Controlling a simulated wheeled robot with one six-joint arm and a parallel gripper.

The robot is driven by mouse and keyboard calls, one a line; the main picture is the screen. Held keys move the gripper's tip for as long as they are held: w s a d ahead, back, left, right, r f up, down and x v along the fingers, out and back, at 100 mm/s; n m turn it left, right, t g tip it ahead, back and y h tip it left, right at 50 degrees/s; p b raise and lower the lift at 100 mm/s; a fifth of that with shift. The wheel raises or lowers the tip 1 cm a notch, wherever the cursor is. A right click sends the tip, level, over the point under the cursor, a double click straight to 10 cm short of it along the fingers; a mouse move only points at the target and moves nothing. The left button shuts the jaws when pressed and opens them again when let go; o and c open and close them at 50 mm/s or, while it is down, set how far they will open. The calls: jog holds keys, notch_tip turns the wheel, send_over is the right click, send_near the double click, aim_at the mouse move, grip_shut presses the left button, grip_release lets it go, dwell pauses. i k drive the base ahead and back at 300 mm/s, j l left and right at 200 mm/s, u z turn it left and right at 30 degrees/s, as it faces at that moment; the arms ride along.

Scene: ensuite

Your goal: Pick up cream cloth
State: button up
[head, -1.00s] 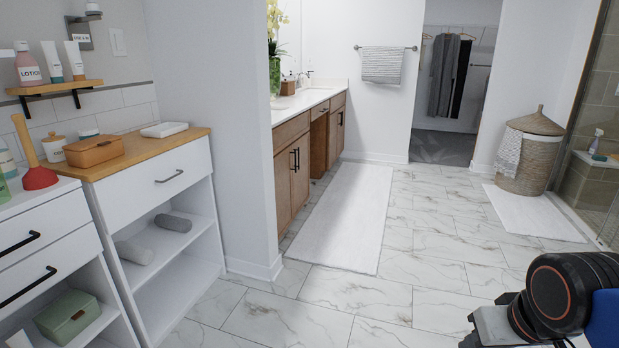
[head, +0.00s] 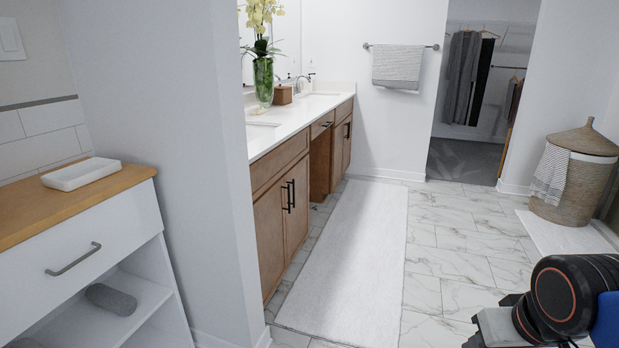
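I cannot pick out a plainly cream cloth. A pale grey-white towel (head: 397,66) hangs on a wall rail at the back. A white and grey striped cloth (head: 551,174) is draped over the left side of a lidded wicker hamper (head: 577,188) at the right. A rolled grey cloth (head: 110,299) lies on the open shelf at the lower left. Part of my arm shows at the lower right. My gripper's fingertips are not in view, and all these cloths are well away from my arm.
A white drawer unit (head: 95,262) with a wooden top stands close at left, a white dish (head: 81,173) on it. Beyond a wall end is a wooden vanity (head: 270,217). A long white mat (head: 345,262) lies beside it. Marble floor (head: 450,262) is clear toward the doorway.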

aim_at(259, 111)
jog(key=i+u, duration=0.15)
jog(key=i, duration=0.45)
jog(key=i+l+u, duration=0.1)
jog(key=i, duration=0.45)
jog(key=i+l+u, duration=0.15)
jog(key=i, duration=0.4)
jog(key=i+l+u, duration=0.3)
jog(key=i, duration=0.15)
jog(key=i+l+u, duration=0.25)
jog(key=i+l, duration=0.1)
jog(key=i, duration=0.1)
